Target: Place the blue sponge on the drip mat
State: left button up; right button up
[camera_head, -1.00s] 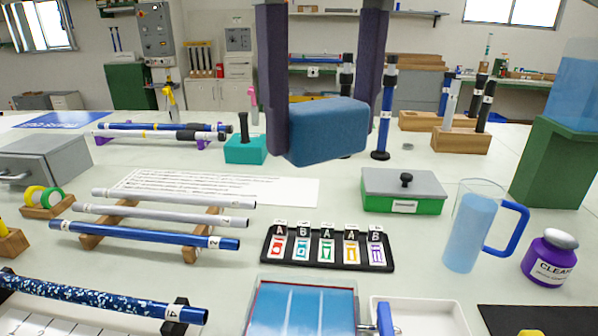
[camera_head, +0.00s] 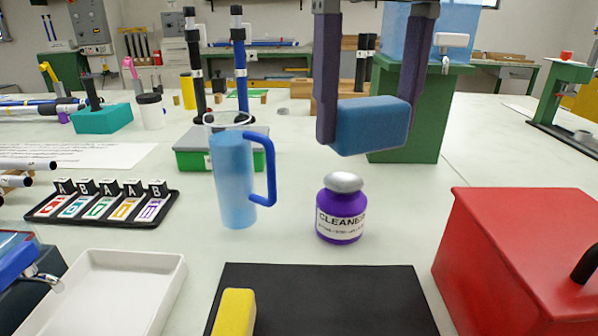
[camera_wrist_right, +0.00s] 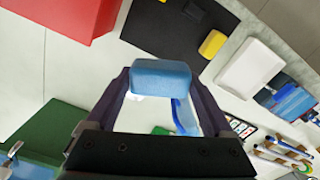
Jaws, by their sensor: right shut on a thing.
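The blue sponge (camera_head: 372,126) is held in the air between the two dark fingers of my right gripper (camera_head: 366,118). The right gripper is shut on it. The sponge also shows between the fingertips in the right wrist view (camera_wrist_right: 161,74). A flat black mat (camera_head: 330,290), which looks like the drip mat, lies at the front of the table, nearer than the held sponge and below it. It also shows in the right wrist view (camera_wrist_right: 165,30). A yellow sponge (camera_head: 235,312) sits on its left front part. My left gripper is not in view.
A purple cleaner bottle (camera_head: 341,212) stands just behind the mat. A blue jug (camera_head: 233,180) stands left of it. A red box (camera_head: 520,255) is right of the mat, a white tray (camera_head: 115,290) left.

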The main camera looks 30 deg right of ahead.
jog(key=shift+s+d+f+b, duration=0.15)
jog(key=shift+f+b, duration=0.1)
jog(key=shift+f, duration=0.4)
jog(key=shift+d+f+b, duration=0.15)
jog(key=shift+f+b, duration=0.05)
jog(key=shift+f, duration=0.4)
jog(key=b, duration=0.1)
send_over(348, 294)
notch_tip(348, 294, down, 13)
jog(key=shift+r, duration=0.2)
jog(key=shift+f+b, duration=0.3)
jog(key=shift+f, duration=2.3)
jog(key=shift+f+b, duration=0.2)
jog(key=shift+b, duration=0.1)
jog(key=o, duration=0.9)
jog(key=shift+r, duration=0.1)
jog(key=shift+r, duration=0.1)
